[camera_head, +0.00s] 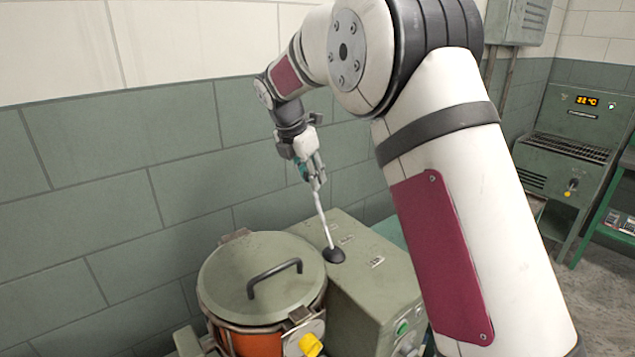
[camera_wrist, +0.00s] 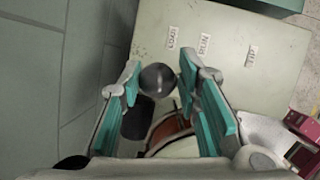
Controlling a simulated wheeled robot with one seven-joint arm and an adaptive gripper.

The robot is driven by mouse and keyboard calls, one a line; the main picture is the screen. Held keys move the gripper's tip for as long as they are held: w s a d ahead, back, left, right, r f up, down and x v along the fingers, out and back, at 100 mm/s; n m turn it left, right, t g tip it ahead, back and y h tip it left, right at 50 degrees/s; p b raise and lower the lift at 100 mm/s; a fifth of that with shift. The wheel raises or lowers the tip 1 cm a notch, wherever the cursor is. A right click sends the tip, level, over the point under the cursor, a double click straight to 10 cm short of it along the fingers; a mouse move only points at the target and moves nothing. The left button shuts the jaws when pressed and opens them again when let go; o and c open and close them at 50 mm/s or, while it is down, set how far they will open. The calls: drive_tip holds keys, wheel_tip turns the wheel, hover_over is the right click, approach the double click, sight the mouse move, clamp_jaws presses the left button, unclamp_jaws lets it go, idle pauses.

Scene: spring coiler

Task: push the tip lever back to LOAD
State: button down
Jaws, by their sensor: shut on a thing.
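The tip lever is a pale rod (camera_head: 325,222) rising from a black boot on top of the green machine box (camera_head: 372,285). It leans up and to the left in the head view. My gripper (camera_head: 316,178) is shut on the lever's upper end. In the wrist view, the dark round knob (camera_wrist: 157,80) sits between my teal-padded fingers. The labels LOAD (camera_wrist: 172,38), RUN (camera_wrist: 204,43) and TIP (camera_wrist: 251,56) run left to right on the box top. The knob appears below the LOAD label in that view. The knob is hidden in the head view.
A round lidded pot (camera_head: 247,290) with a black handle and orange lower body stands left of the box. A yellow knob (camera_head: 311,345) is on its front. The tiled wall (camera_head: 170,150) is close behind. Another green machine (camera_head: 572,150) stands at the far right.

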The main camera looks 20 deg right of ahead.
drive_tip(key=shift+w+a+f, duration=0.15)
drive_tip(key=shift+w+f, duration=0.15)
drive_tip(key=c, duration=1.3)
unclamp_jaws()
drive_tip(key=shift+f, duration=0.1)
drive_tip(key=shift+w+f, duration=0.1)
drive_tip(key=shift+r, duration=0.35)
drive_tip(key=v, duration=1.1)
drive_tip(key=shift+r, duration=0.25)
